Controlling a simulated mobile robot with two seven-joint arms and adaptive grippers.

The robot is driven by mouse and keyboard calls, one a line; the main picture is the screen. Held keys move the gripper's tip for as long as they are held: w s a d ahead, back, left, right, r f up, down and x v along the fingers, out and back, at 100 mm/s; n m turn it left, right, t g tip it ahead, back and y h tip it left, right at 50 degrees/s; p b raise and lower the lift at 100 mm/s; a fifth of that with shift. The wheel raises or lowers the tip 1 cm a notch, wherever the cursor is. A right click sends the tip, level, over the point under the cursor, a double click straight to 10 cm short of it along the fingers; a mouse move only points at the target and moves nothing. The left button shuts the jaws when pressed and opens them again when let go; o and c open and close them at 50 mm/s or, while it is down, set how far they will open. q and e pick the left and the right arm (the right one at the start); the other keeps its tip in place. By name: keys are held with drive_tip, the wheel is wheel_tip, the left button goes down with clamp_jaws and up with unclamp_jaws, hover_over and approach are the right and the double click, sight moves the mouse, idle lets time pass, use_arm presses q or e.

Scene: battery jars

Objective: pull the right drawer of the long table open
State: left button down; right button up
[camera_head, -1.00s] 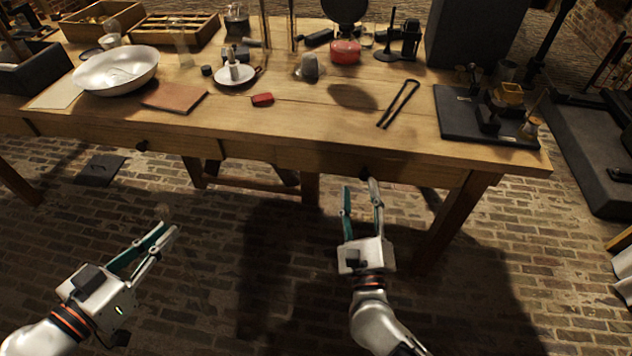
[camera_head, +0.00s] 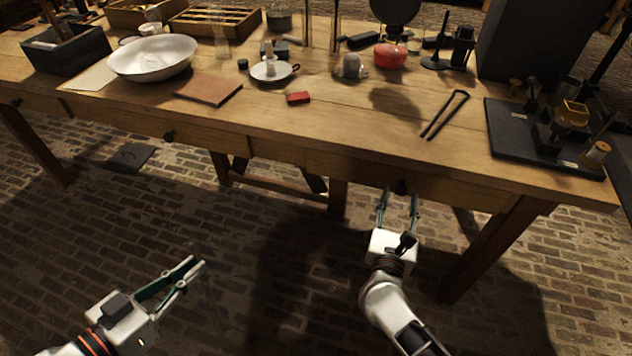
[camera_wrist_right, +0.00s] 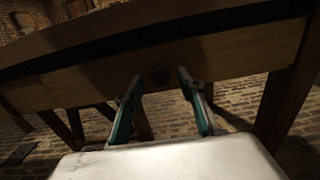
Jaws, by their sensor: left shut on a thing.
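The long wooden table (camera_head: 330,125) stands in front of me. Its right drawer (camera_head: 440,188) looks closed, its front in line with the apron. A dark round knob (camera_head: 401,186) is on that front; it also shows in the right wrist view (camera_wrist_right: 160,77). My right gripper (camera_head: 400,194) is open below the tabletop edge, its two fingers (camera_wrist_right: 160,80) on either side of the knob and apart from it. My left gripper (camera_head: 197,264) is low over the floor at the left, away from the table. Its fingertips are close together on something I cannot make out.
A black board with brass apparatus (camera_head: 545,140) and black tongs (camera_head: 445,115) lie on the tabletop above the drawer. A table leg (camera_head: 490,250) stands right of my right gripper. Another drawer knob (camera_head: 169,136) is further left.

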use_arm(q)
drive_tip(key=shift+f, duration=0.15)
use_arm(e)
drive_tip(key=shift+x, duration=1.25)
